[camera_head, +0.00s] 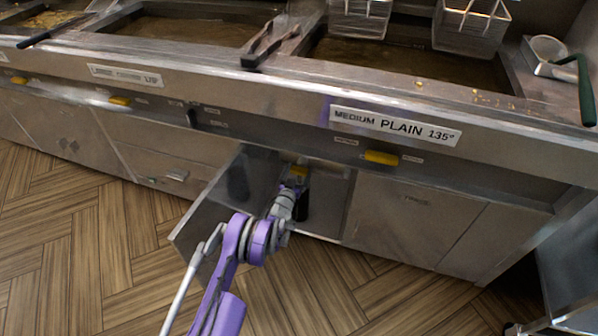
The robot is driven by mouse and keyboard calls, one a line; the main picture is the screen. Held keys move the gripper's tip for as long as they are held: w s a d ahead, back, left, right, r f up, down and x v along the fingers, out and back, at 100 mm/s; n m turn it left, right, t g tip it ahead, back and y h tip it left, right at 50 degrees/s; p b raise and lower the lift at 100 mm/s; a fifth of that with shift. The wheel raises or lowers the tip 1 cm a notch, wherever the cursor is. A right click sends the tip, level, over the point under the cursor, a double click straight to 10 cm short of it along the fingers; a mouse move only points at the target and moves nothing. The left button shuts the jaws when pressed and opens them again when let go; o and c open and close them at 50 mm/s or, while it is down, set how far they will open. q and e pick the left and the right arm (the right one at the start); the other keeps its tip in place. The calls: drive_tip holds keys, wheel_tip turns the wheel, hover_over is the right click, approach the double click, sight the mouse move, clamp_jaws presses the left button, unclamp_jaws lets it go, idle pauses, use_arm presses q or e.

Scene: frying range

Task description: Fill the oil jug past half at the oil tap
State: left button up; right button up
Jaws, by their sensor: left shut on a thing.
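My left gripper (299,186) reaches into the open cabinet below the plain fryer. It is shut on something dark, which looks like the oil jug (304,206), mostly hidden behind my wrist. The jug's oil level cannot be seen. A small yellow part (299,170), perhaps the oil tap's handle, sits just above the gripper. Whether oil flows cannot be told. My right gripper is not in view.
The open cabinet door (206,215) stands out to the left of my left arm. A yellow handle (381,157) sits on the panel below the label "MEDIUM PLAIN 135°" (395,126). Fry baskets (470,25) and tongs (262,48) are above. The wooden floor (90,240) is clear.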

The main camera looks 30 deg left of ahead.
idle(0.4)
use_arm(q)
drive_tip(key=o, duration=1)
drive_tip(key=p+v, duration=0.2)
drive_tip(key=v, duration=0.9)
drive_tip(key=shift+w+a, duration=0.1)
